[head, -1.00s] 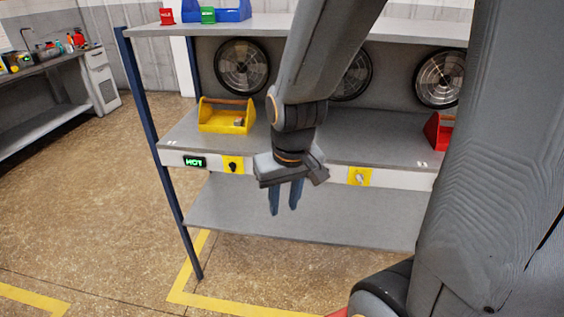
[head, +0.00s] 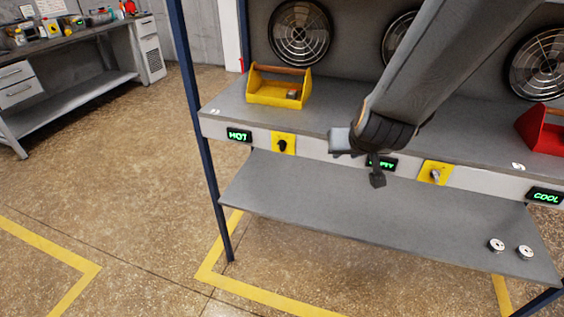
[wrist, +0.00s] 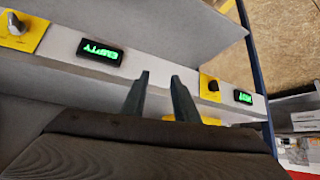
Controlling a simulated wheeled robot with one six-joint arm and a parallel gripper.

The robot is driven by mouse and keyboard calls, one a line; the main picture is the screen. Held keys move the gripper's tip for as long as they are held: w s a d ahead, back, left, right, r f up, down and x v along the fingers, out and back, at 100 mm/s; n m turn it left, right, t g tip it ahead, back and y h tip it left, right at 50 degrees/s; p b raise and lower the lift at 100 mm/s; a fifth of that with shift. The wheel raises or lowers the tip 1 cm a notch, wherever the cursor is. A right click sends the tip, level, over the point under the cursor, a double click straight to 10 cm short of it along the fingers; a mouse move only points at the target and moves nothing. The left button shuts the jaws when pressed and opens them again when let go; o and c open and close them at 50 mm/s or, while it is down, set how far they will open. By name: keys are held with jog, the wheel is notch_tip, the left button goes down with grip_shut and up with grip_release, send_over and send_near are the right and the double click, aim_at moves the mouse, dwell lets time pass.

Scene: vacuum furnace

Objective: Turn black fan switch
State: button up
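The black fan switch (head: 282,146) sits on a yellow plate on the front edge of the rack's middle shelf, between the HOT display and my gripper. It also shows in the wrist view (wrist: 212,86), right of my fingers and apart from them. My gripper (head: 377,172) hangs in front of the shelf edge, to the right of the black switch, partly covering the EMPTY display. In the wrist view my gripper (wrist: 158,85) has its two fingers spread apart, with nothing between them. A grey switch (head: 435,174) on another yellow plate is farther right.
The HOT display (head: 239,135) is left of the black switch; the COOL display (head: 545,196) is far right. A yellow toolbox (head: 278,88) and a red one (head: 541,128) stand on the shelf. A blue post (head: 200,130) bounds the rack's left side. Floor in front is clear.

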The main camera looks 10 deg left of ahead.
jog(key=w+a+f+n+t+b, duration=0.1)
jog(key=w+a+f+t+b, duration=0.15)
jog(key=a, duration=0.35)
jog(key=w+a+f+t+b, duration=0.2)
jog(key=a+f+b, duration=0.15)
jog(key=a, duration=0.35)
jog(key=n+t+h+b, duration=0.2)
jog(key=t+h+b, duration=0.1)
jog(key=t+b, duration=0.3)
send_near(279, 147)
jog(key=b, duration=0.1)
jog(key=shift+g, duration=0.35)
jog(key=shift+w+d+r, duration=0.15)
jog(key=shift+w+r, duration=0.05)
jog(key=shift+w, duration=1.8)
jog(key=shift+w+d+r, duration=0.1)
jog(key=shift+w+r, duration=0.05)
jog(key=shift+w, duration=1.85)
grip_shut()
